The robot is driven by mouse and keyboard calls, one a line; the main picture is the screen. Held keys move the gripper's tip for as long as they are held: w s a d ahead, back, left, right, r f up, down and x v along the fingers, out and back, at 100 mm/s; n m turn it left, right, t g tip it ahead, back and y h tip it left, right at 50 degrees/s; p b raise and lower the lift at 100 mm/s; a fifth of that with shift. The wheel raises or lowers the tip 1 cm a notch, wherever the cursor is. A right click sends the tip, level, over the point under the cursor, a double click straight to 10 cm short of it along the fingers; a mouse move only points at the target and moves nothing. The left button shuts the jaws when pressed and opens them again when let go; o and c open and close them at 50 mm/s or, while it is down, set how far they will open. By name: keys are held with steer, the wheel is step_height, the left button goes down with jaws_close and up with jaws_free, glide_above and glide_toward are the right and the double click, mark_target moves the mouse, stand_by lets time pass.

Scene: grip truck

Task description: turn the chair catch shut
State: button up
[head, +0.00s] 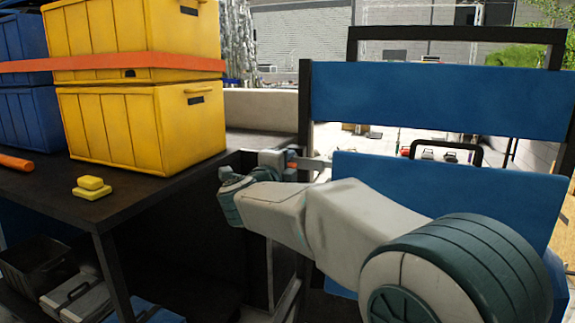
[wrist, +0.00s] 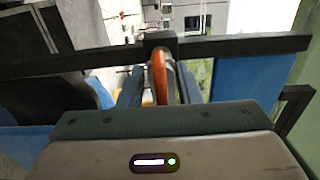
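The blue chair (head: 440,100) with a black frame stands at the right in the head view. The catch shows as an orange-red lever (wrist: 158,75) at a black frame bar in the wrist view. In the head view only a small orange bit (head: 291,164) shows beside the chair's left post. My gripper (head: 288,168) is at that post, partly hidden by my own arm. In the wrist view my gripper (wrist: 161,88) has its two fingers apart, one on each side of the lever, with gaps visible. Whether a finger touches the lever is unclear.
A dark shelf table (head: 135,200) stands at the left, close to my gripper. It carries yellow crates (head: 140,130) under an orange strap (head: 110,66), blue crates (head: 30,120) and a yellow block (head: 92,188). The chair's frame closely borders my gripper.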

steer(key=v, duration=1.4)
steer(key=shift+b, duration=0.3)
steer(key=shift+w+r, duration=0.1)
step_height(320, 180, up, 3)
steer(key=w+d+n+y+p, duration=0.2)
steer(key=n+y+p, duration=0.2)
steer(key=n+y, duration=0.4)
steer(key=s+d+f+n+g+h+p, duration=0.1)
steer(key=s+d+f+n+g+p, duration=0.3)
steer(key=s+d, duration=0.7)
steer(key=s+d+f+n+g+h+p, duration=0.1)
steer(key=s+d+f+n+g+p, duration=0.3)
steer(key=s+d+f+n+g, duration=0.5)
step_height(320, 180, down, 4)
steer(key=s+d+g, duration=0.1)
steer(key=s+d, duration=0.1)
steer(key=shift+s+d+r+h, duration=0.25)
steer(key=shift+s+d+h, duration=0.05)
steer(key=shift+d+h, duration=0.1)
